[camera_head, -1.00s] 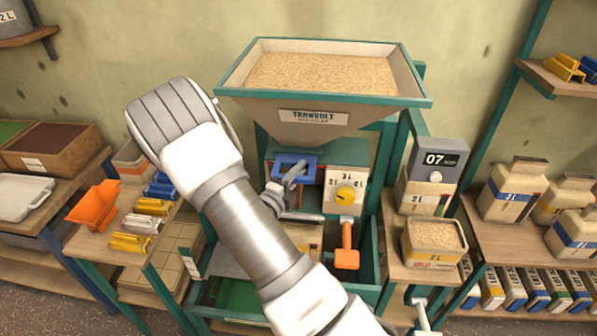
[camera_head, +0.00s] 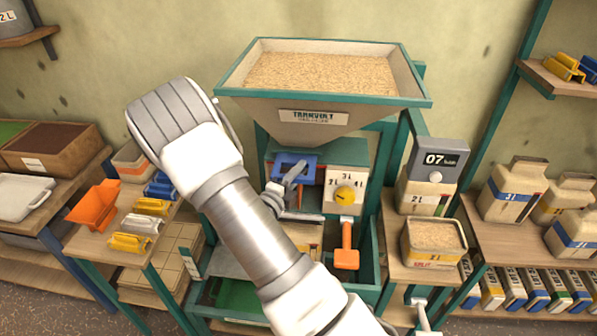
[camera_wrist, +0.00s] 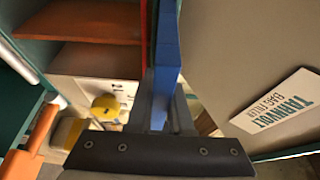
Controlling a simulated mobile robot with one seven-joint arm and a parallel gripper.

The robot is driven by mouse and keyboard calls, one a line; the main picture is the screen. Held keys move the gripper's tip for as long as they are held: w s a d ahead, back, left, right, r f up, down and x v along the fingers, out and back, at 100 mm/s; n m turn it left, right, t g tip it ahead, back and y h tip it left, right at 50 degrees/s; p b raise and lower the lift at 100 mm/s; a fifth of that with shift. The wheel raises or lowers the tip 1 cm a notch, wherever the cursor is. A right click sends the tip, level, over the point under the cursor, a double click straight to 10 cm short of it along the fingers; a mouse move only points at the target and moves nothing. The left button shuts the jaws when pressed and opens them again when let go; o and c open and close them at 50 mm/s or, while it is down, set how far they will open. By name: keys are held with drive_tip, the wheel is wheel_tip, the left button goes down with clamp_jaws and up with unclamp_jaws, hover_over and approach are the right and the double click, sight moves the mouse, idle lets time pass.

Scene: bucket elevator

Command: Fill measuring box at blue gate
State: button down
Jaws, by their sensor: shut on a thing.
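The blue gate (camera_head: 283,160) is a blue frame-like piece under the hopper's spout. My gripper (camera_head: 298,175) is at its right part. In the wrist view my gripper (camera_wrist: 162,108) is shut on the blue gate (camera_wrist: 167,45), seen there as a long blue bar between the fingers. A box with an orange-yellow band (camera_head: 312,249) stands below the gate, mostly hidden by my arm. I cannot tell whether it is the measuring box or how full it is.
The hopper (camera_head: 300,118) holds grain. A yellow dial (camera_head: 345,194) and an orange handle (camera_head: 346,247) are close on the gripper's right. A grain-filled box (camera_head: 434,252) stands on the right shelf, below a "07" display (camera_head: 441,159). Coloured scoops lie on the left table (camera_head: 100,243).

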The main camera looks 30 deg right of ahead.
sight(298, 182)
drive_tip(key=s+a, duration=0.1)
drive_tip(key=s, duration=0.1)
drive_tip(key=s+a+p, duration=0.1)
drive_tip(key=s, duration=0.1)
drive_tip(key=shift+a, duration=0.35)
drive_tip(key=c, duration=0.8)
unclamp_jaws()
drive_tip(key=b+v, duration=0.2)
drive_tip(key=v, duration=1.5)
drive_tip(key=shift+s+a+f, duration=0.1)
drive_tip(key=shift+s+a, duration=0.05)
